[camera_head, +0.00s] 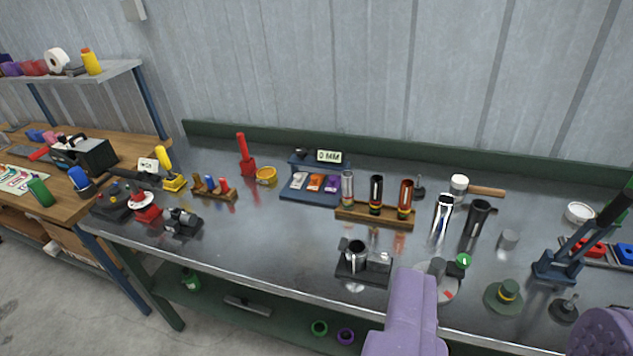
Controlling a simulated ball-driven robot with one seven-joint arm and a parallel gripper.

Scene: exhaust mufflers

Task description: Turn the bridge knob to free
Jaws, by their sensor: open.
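No label marks the bridge knob. A blue bridge-like stand (300,163) with a "0 MM" readout (329,156) is at the back middle of the bench. A small dark knob-like part (299,154) is on its top left; it is too small to tell its setting. The stand's base (291,194) holds white, orange and purple pieces. My gripper is not clearly in view; purple parts of my own body show at the bottom, well in front of the stand.
A wooden rack (374,219) with several upright tubes stands in front of the stand's right side. A red lever tool (246,158) and yellow ring (265,175) are to its left.

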